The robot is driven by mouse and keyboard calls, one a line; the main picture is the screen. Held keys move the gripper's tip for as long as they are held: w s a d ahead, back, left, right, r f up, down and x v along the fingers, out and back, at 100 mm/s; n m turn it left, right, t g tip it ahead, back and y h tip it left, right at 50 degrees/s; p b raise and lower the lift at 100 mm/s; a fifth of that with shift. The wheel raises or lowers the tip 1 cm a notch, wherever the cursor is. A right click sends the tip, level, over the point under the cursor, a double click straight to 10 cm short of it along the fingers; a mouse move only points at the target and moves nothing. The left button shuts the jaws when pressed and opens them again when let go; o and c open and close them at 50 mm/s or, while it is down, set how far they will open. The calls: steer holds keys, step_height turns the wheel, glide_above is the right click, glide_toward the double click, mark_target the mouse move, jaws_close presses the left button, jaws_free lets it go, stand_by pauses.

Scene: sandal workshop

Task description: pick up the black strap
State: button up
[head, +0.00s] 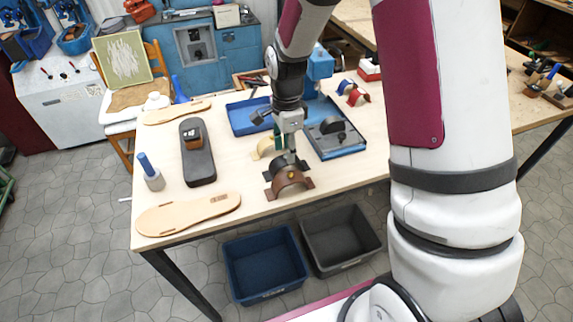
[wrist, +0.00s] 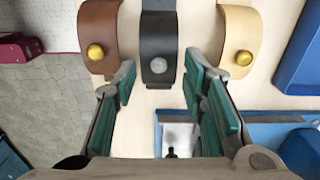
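The black strap (head: 289,161) is a dark arched band on the light table, between a brown strap (head: 289,182) and a cream strap (head: 266,147). In the wrist view the black strap (wrist: 158,40) is at top centre with a silver stud. The brown strap (wrist: 98,35) with a brass stud is left of it, and the cream strap (wrist: 239,42) is right of it. My gripper (head: 287,147) is just above the black strap. In the wrist view my gripper (wrist: 159,75) is open and empty, its green pads either side of the black strap's line. Contact cannot be told.
A blue-rimmed tray (head: 338,152) holding a dark part is close on the right, and a blue tray (head: 243,131) lies behind. A dark sole (head: 198,167), tan sole (head: 180,215) and blue-handled tool (head: 150,172) are on the left. Bins (head: 265,290) stand below the table's front edge.

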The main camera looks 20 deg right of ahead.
mark_target(286, 165)
steer(key=shift+a+f+p, duration=0.1)
steer(key=shift+f+p, duration=0.3)
steer(key=shift+f, duration=1.75)
steer(key=c, duration=0.6)
steer(key=shift+o, duration=0.2)
steer(key=shift+r, duration=0.15)
